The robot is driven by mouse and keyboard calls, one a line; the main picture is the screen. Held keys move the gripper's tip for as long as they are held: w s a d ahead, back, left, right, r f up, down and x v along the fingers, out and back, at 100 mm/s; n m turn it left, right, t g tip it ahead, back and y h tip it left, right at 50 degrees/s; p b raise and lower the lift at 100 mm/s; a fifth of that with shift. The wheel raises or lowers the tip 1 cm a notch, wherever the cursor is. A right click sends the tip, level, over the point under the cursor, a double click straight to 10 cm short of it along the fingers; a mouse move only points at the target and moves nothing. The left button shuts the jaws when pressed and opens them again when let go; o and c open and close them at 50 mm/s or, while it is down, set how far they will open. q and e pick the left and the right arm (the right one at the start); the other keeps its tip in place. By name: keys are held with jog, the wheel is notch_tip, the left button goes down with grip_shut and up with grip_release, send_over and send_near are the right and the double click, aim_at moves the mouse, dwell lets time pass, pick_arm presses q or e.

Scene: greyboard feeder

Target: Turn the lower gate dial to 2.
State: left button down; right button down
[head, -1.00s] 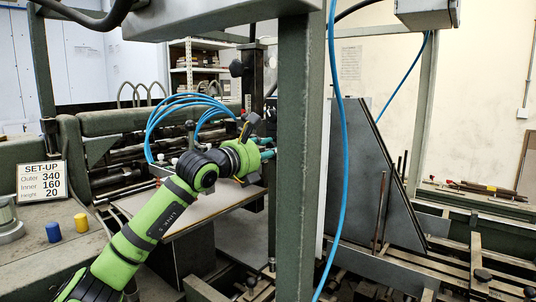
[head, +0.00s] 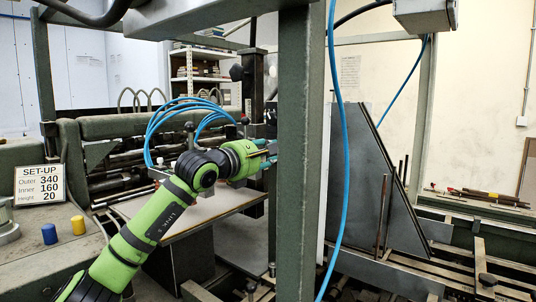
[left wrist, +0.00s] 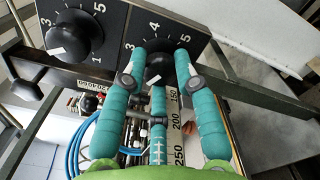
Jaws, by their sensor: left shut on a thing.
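My left gripper (left wrist: 158,88) has teal fingers shut on the black knob (left wrist: 158,66) of a numbered gate dial (left wrist: 176,22) in the left wrist view. On that dial I read 3, 4 and 5; the lower numbers are hidden behind the fingers. A white mark on the knob points to the lower left of the picture. A second dial (left wrist: 112,30) beside it has a free black knob (left wrist: 82,36). In the head view the left gripper (head: 271,153) is partly hidden by a green post, and I cannot make out the dial faces. My right gripper is not in view.
A thick green post (head: 300,190) stands just right of the left gripper. Blue hoses (head: 165,115) loop above the arm, and a board (head: 205,207) lies below it. A set-up sign (head: 40,184) reads 340, 160 and 20. A scale (left wrist: 174,125) runs below the held knob.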

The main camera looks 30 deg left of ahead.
pick_arm(q)
jog(key=shift+r+m, duration=0.2)
jog(key=shift+m, duration=0.2)
jog(key=c, duration=0.9)
grip_release()
jog(key=shift+c, duration=0.2)
jog(key=shift+f, duration=0.1)
jog(key=s, duration=0.7)
jog(key=shift+s+a, duration=0.25)
